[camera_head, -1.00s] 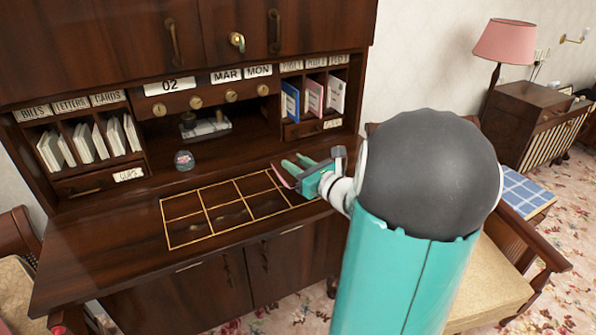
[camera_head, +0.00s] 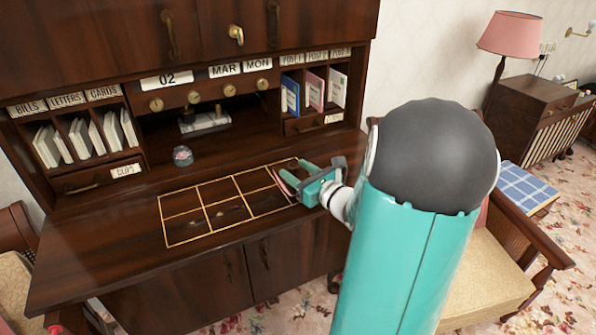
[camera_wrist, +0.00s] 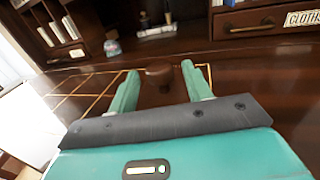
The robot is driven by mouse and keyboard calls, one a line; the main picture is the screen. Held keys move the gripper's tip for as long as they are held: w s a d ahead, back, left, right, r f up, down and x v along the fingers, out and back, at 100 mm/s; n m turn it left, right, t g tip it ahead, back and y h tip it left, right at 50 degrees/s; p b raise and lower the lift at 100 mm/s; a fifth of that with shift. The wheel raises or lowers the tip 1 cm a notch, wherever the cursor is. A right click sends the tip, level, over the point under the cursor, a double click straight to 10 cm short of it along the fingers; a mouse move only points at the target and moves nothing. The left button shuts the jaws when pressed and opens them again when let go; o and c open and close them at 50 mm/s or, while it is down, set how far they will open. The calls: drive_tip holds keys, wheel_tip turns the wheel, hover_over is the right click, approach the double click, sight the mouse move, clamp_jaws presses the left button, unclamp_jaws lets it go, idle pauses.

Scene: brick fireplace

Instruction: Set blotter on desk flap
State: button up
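My gripper (camera_head: 297,170) is low over the right end of the wooden desk flap (camera_head: 100,250). In the wrist view my gripper (camera_wrist: 160,72) has its two green fingers spread. A dark brown round knob (camera_wrist: 158,75) shows between them, with a small gap on each side; it may be the blotter's handle. A thin pink edge (camera_head: 285,183) shows beside the fingers in the head view; I cannot tell whether it belongs to the blotter. A gold-lined grid (camera_head: 205,214) is marked on the flap, left of the gripper. The rest of the blotter is hidden or too dark to make out.
A glass paperweight (camera_head: 183,156) stands behind the grid. Letter slots (camera_head: 85,135) and a notebook rack (camera_head: 315,90) line the desk's back. A cushioned armchair (camera_head: 490,270) stands at the right. The left of the flap is clear.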

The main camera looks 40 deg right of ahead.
drive_tip(key=shift+w, duration=0.1)
drive_tip(key=shift+r, duration=0.1)
drive_tip(key=shift+s+r, duration=0.1)
drive_tip(key=shift+s, duration=0.25)
drive_tip(key=s, duration=1.1)
drive_tip(key=w+a+n+g+y, duration=0.2)
drive_tip(key=a+n+g+y, duration=0.75)
drive_tip(key=a+n, duration=1.2)
drive_tip(key=s+a+r+n+g+h, duration=0.1)
drive_tip(key=s+a+r+n+h, duration=0.1)
drive_tip(key=a+n+h, duration=0.2)
drive_tip(key=s+a+r+n+g+h, duration=0.2)
drive_tip(key=a+n+h, duration=0.3)
drive_tip(key=n, duration=0.5)
drive_tip(key=shift+s+a+r+n, duration=0.25)
drive_tip(key=shift+s+a+n, duration=0.15)
drive_tip(key=shift+s, duration=0.3)
